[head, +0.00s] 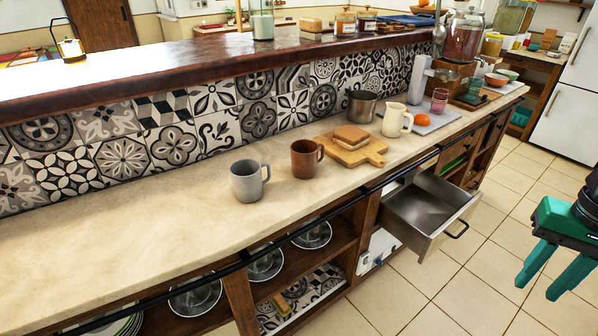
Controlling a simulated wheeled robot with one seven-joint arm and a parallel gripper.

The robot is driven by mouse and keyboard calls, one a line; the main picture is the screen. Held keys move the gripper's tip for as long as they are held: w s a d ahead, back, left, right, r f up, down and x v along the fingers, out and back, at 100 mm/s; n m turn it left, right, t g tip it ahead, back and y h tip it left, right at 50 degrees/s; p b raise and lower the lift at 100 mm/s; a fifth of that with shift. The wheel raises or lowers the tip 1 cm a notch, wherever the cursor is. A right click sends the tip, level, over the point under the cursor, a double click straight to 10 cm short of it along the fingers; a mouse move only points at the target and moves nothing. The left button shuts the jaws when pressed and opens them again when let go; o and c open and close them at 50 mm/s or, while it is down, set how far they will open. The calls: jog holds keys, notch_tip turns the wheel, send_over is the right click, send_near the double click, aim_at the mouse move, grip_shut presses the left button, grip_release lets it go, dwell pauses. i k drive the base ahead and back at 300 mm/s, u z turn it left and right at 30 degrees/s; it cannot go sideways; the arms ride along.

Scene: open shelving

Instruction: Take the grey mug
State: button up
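The grey mug (246,182) stands upright on the pale stone counter (110,245), its handle pointing right. A brown mug (304,160) stands close behind it to the right, apart from it. My gripper (554,278) is at the right edge of the head view, over the tiled floor and well away from the mug. Its two green fingers point down and left and stand apart, with nothing seen between them.
A cutting board with bread (350,138), a metal pot (362,105) and a cream pitcher (396,120) stand farther right. An open drawer (432,205) juts out below the counter between my gripper and the mugs. The counter left of the grey mug is clear.

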aim_at(245, 174)
jog(key=z, duration=2)
jog(key=k, duration=2)
jog(key=u, duration=1)
jog(key=i, duration=1)
